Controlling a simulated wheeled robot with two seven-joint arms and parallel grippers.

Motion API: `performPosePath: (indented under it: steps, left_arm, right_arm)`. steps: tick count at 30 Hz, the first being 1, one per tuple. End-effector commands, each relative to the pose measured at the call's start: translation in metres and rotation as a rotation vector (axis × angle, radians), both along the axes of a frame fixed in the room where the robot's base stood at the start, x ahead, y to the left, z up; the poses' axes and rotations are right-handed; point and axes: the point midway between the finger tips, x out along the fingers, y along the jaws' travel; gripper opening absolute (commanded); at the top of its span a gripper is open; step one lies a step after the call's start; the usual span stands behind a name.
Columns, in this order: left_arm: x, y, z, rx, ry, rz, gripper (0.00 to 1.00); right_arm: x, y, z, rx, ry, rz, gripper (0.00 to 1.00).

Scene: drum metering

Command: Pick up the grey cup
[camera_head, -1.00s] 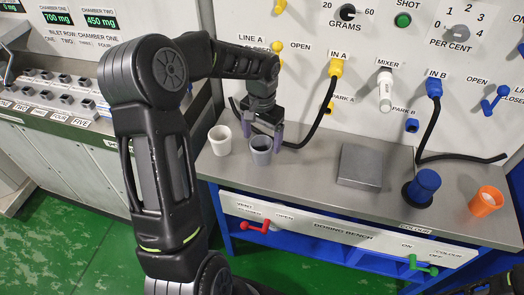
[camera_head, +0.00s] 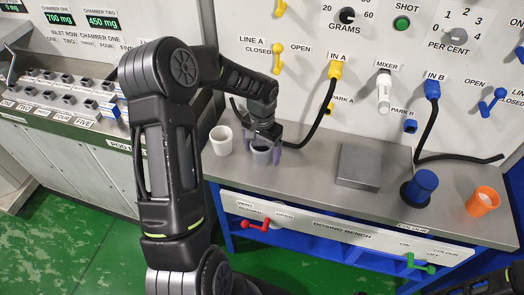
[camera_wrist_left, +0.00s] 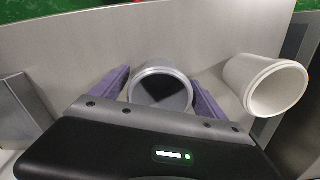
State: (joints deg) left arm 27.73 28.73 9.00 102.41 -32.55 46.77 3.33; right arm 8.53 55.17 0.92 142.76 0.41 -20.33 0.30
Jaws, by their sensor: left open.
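The grey cup (camera_head: 262,153) stands upright on the steel bench top, just under my left gripper (camera_head: 264,147). In the left wrist view the grey cup (camera_wrist_left: 161,88) shows its round rim and dark inside. The left gripper's purple fingers (camera_wrist_left: 160,95) are open, one on each side of the cup. Whether they touch its wall cannot be told. The gripper body hides the near part of the cup. My right gripper is not in view.
A white cup (camera_head: 221,140) stands close to the left of the grey cup. A grey square block (camera_head: 358,167), a blue spool-shaped item (camera_head: 420,188) and an orange cup (camera_head: 482,201) are to the right. A black hose (camera_head: 318,125) hangs close behind the gripper.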

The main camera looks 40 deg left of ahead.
Motion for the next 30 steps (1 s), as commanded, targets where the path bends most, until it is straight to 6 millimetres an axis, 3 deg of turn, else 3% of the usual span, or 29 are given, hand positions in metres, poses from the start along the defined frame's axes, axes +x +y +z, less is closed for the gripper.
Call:
performPosePath:
  steps: [13,30]
  left_arm:
    - [0.0000,0.0001,0.0005,0.000,0.000,0.000,0.84]
    - [0.0000,0.0000,0.0005,0.000,0.000,0.000,0.38]
  right_arm:
    - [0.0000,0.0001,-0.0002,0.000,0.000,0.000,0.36]
    - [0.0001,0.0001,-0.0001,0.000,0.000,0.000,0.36]
